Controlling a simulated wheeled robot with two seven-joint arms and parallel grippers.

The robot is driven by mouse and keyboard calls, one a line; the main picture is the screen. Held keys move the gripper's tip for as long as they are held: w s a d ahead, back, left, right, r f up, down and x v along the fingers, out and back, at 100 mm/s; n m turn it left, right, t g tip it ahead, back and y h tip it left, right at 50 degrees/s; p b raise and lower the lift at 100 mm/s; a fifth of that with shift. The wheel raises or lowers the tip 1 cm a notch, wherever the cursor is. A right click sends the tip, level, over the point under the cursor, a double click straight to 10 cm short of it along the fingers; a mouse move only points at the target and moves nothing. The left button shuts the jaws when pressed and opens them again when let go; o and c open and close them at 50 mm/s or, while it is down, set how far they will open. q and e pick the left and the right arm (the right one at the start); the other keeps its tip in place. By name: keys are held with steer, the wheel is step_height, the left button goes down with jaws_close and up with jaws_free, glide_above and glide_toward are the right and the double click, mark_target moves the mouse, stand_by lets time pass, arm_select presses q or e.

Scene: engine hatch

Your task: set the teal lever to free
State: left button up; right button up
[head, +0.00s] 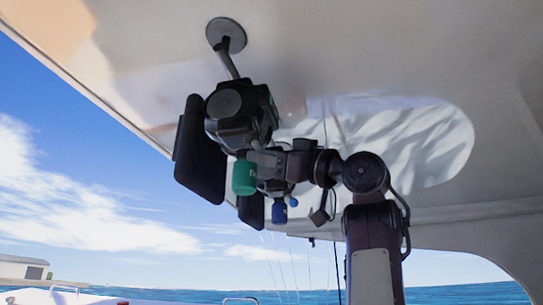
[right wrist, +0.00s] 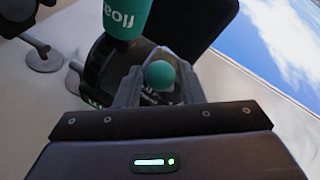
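In the right wrist view, the teal lever shows as a small teal ball knob (right wrist: 160,75) between the fingertips of my right gripper (right wrist: 160,88). The two grey fingers stand apart on either side of it; I cannot tell whether either touches it. A teal cylinder (right wrist: 127,14) with white lettering, partly cut off, hangs just beyond. In the head view the teal cylinder (head: 244,177) is beside my right gripper (head: 262,160), below a black ceiling-mounted unit (head: 241,112). The teal ball is not discernible there. My left gripper is not in view.
A blue cylinder (head: 279,213) and a small blue ball (head: 293,202) sit just below and right of the teal cylinder. A black flat panel (head: 201,150) is at the left. A stalk joins the unit to a round ceiling mount (head: 227,35). Open sky lies left.

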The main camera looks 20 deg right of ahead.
steer(key=shift+o, duration=1)
steer(key=shift+w+a, duration=0.2)
steer(key=shift+w, duration=0.1)
steer(key=shift+w+a+f, duration=0.1)
steer(key=shift+w+f, duration=0.05)
steer(key=shift+w, duration=0.1)
steer(key=shift+s+d+f+b, duration=0.1)
steer(key=shift+s+d+b, duration=0.2)
steer(key=shift+s+d, duration=0.1)
steer(key=b+v, duration=0.5)
steer(key=v, duration=0.1)
steer(key=shift+s+d+f, duration=0.2)
steer(key=shift+s, duration=0.1)
steer(key=shift+w+a, duration=0.1)
